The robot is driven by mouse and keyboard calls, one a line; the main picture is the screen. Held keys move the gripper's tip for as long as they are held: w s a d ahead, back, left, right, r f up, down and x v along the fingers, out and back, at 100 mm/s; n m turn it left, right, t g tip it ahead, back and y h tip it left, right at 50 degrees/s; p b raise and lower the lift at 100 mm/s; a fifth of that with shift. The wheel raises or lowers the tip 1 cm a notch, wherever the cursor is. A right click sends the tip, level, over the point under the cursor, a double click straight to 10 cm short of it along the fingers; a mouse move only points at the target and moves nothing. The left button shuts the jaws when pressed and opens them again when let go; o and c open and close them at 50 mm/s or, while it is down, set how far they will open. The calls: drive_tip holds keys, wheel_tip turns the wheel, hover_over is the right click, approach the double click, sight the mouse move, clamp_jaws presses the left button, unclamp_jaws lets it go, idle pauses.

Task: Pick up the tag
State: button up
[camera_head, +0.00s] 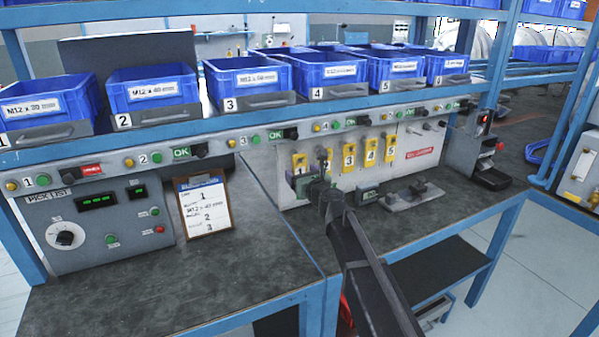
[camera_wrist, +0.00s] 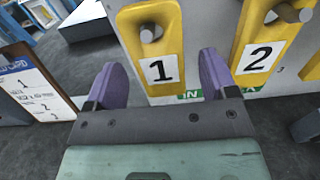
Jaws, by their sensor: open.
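Several yellow numbered tags hang on pegs on a grey panel in the head view. Tag 1 (camera_head: 299,162) is leftmost, and tag 3 (camera_head: 349,157), tag 4 (camera_head: 371,152) and tag 5 (camera_head: 389,149) are to the right. In the wrist view tag 1 (camera_wrist: 160,72) hangs from its peg through the top hole, and tag 2 (camera_wrist: 256,58) hangs to its right. My gripper (camera_wrist: 163,76) is open, its purple fingers at either side of tag 1's lower part in the picture. No contact shows. In the head view my gripper (camera_head: 313,178) partly hides the panel near tags 1 and 2.
A clipboard (camera_head: 206,205) with a numbered list leans left of the panel, beside a control box (camera_head: 95,225). Blue bins (camera_head: 245,80) stand on the shelf above. The bench's left front is clear.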

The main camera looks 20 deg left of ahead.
drive_tip(key=shift+x, duration=1.05)
drive_tip(key=shift+s, duration=0.1)
drive_tip(key=shift+d, duration=0.1)
drive_tip(key=shift+c, duration=0.4)
drive_tip(key=c, duration=0.9)
drive_tip(key=shift+r, duration=0.1)
